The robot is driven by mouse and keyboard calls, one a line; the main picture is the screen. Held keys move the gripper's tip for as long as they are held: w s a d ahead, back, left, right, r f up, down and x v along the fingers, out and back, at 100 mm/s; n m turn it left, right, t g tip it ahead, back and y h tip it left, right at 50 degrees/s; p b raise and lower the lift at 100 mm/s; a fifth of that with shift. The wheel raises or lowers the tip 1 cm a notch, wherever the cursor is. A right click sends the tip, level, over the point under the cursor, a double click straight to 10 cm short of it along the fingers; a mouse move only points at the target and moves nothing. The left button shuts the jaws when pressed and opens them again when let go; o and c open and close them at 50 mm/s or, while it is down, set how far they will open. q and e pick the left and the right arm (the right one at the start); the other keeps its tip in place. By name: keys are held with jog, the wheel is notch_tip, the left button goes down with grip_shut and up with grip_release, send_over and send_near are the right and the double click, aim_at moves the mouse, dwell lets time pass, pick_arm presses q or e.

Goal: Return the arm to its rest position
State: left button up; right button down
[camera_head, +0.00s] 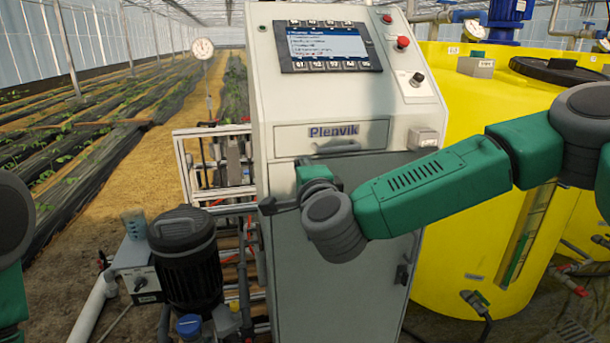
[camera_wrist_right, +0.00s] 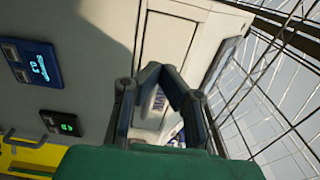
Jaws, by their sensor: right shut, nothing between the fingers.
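My right arm (camera_head: 430,188) comes in from the right and reaches across the front of the grey control cabinet (camera_head: 290,130). Its gripper (camera_head: 267,205) points left in front of the cabinet's left edge, below the drawer. In the right wrist view the right gripper (camera_wrist_right: 163,72) is shut and empty, its fingertips together in front of a pale panel. I cannot tell how far the fingers are from the cabinet. Part of my left arm (camera_head: 12,250) shows at the left edge; its gripper is out of view.
A dark pump motor (camera_head: 188,258) stands below and left of the right gripper. A metal frame (camera_head: 192,165) is behind it. Yellow tanks (camera_head: 470,270) stand on the right, behind my right arm. The cabinet carries a screen (camera_head: 325,47) and a drawer handle (camera_head: 336,149).

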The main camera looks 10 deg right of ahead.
jog(key=s+a+f+n+g+y, duration=0.2)
jog(key=s+f+n+g, duration=0.25)
jog(key=s+f, duration=0.65)
jog(key=s+a+f+n+g+y, duration=0.1)
jog(key=s+f+n+g+y, duration=0.15)
jog(key=s+f+n, duration=0.75)
jog(key=s+d+f+n+g+h, duration=0.1)
jog(key=s+d+f+g, duration=0.35)
jog(key=s+f, duration=0.35)
jog(key=s+d+f+n+g+h, duration=0.1)
jog(key=s+d+f+g+h, duration=0.15)
jog(key=s+d+f, duration=0.55)
jog(key=s+d+f+n+g+h, duration=0.1)
jog(key=s+d+f+g, duration=0.2)
jog(key=s+d, duration=0.3)
jog(key=shift+s+d+n+h, duration=0.3)
jog(key=shift+d+n, duration=0.05)
jog(key=shift+d, duration=0.2)
jog(key=shift+f, duration=0.1)
